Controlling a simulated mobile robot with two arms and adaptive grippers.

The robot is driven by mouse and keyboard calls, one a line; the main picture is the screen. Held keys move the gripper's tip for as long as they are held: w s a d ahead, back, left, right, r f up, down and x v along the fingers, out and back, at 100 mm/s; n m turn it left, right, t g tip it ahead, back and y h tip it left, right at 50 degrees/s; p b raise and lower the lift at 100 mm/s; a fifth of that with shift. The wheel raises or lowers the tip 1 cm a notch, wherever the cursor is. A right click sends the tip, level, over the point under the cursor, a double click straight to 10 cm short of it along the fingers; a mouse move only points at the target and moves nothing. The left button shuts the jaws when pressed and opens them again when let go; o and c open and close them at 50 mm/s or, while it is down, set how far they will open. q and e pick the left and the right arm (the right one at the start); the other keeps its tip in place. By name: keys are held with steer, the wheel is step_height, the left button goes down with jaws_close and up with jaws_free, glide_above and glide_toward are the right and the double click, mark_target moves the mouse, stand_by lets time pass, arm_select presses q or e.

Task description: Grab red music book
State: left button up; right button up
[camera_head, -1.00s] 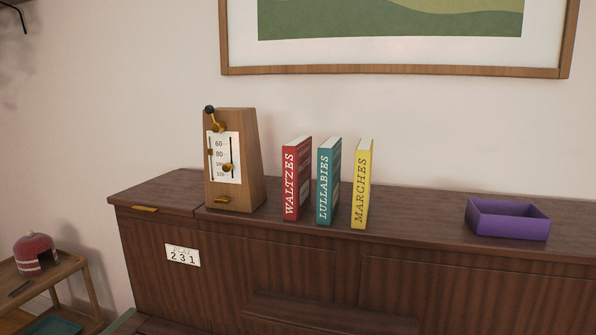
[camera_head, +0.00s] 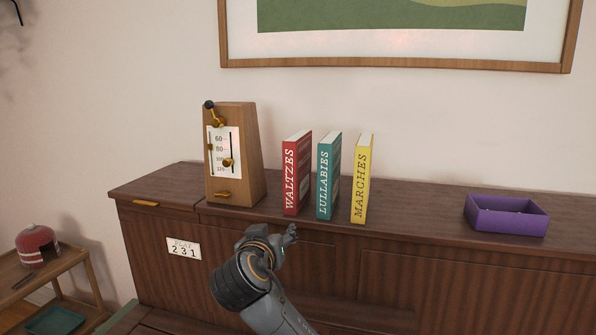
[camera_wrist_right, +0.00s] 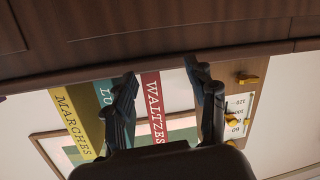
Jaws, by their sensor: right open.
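The red music book (camera_head: 294,175), lettered WALTZES, stands upright on top of the wooden piano (camera_head: 420,195). It is the leftmost of three books, just left of the teal LULLABIES book (camera_head: 328,178). My right gripper (camera_head: 290,236) is below and in front of the red book, at the piano's front edge, and apart from it. In the right wrist view, which looks upside down, the red book (camera_wrist_right: 154,105) shows between the two open fingers (camera_wrist_right: 165,90), beyond them. The fingers hold nothing. My left gripper does not show.
A yellow MARCHES book (camera_head: 362,180) stands to the right. A wooden metronome (camera_head: 249,155) stands left of the red book with a gap between. A purple tray (camera_head: 507,222) lies far right. A card reading 231 (camera_head: 184,248) is on the piano front.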

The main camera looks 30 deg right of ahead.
mark_target(292, 168)
steer(key=r+m+h, duration=0.1)
steer(key=r, duration=0.3)
steer(key=d+r+m+h, duration=0.1)
steer(key=r, duration=0.3)
steer(key=d+r+m+h, duration=0.1)
steer(key=r, duration=0.3)
steer(key=shift+d+r, duration=0.1)
steer(key=shift+d, duration=0.15)
steer(key=shift+m, duration=0.3)
steer(key=p+x, duration=0.3)
steer(key=x, duration=0.4)
steer(key=shift+w+d+r, duration=0.1)
steer(key=shift+d+r, duration=0.05)
steer(key=shift+r, duration=0.05)
steer(key=shift+w+d+f, duration=0.1)
steer(key=shift+w+d, duration=0.25)
steer(key=shift+w+d+p, duration=0.2)
steer(key=shift+w+p, duration=0.1)
steer(key=shift+p, duration=0.15)
steer(key=x, duration=0.1)
steer(key=p+x, duration=0.2)
steer(key=shift+w+d+f, duration=0.1)
steer(key=shift+w+f, duration=0.2)
steer(key=shift+f, duration=0.05)
steer(key=shift+w+d+f+p, duration=0.25)
steer(key=shift+w+d+p, duration=0.05)
steer(key=shift+w+d, duration=0.1)
steer(key=shift+a, duration=0.1)
